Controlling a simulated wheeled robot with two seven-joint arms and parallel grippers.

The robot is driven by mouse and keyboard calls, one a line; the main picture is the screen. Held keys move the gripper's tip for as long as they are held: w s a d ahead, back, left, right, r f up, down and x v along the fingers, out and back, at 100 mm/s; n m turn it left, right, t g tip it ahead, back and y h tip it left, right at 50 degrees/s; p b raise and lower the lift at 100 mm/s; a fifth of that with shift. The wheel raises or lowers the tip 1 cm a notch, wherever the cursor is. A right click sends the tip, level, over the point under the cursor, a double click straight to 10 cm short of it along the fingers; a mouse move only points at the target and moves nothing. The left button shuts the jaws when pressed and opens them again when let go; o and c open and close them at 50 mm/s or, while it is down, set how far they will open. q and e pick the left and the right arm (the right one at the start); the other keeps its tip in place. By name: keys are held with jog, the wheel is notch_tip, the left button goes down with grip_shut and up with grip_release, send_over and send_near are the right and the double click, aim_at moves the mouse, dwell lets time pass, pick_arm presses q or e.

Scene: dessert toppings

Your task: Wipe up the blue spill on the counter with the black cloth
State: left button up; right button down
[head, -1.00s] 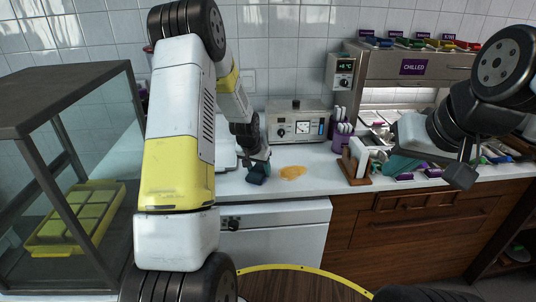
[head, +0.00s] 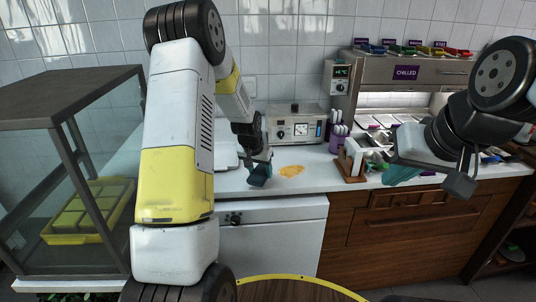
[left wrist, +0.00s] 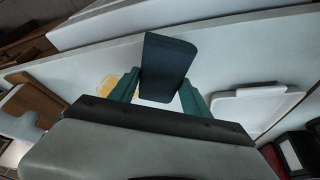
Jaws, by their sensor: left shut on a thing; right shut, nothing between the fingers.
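My left gripper (head: 260,166) is shut on a dark blue-black cloth (head: 260,176), which looks like a stiff flat pad. It hangs at the counter's front part; I cannot tell whether it touches the top. In the left wrist view the cloth (left wrist: 167,66) stands between the teal fingers. The spill (head: 291,171) looks orange-yellow, not blue, and lies on the white counter (head: 315,181) just right of the cloth. It also shows in the left wrist view (left wrist: 108,84), partly hidden by a finger. My right gripper (head: 398,179) is shut and empty, near the counter's front right.
A control box with a gauge (head: 296,126) stands behind the spill. A wooden holder (head: 349,166) and a purple cup (head: 338,144) stand right of it. A white board (head: 225,151) lies left. A glass case (head: 75,170) is at far left. The chilled topping station (head: 405,90) is at right.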

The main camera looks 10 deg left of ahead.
pick_arm(q)
jog(key=shift+r, duration=2.6)
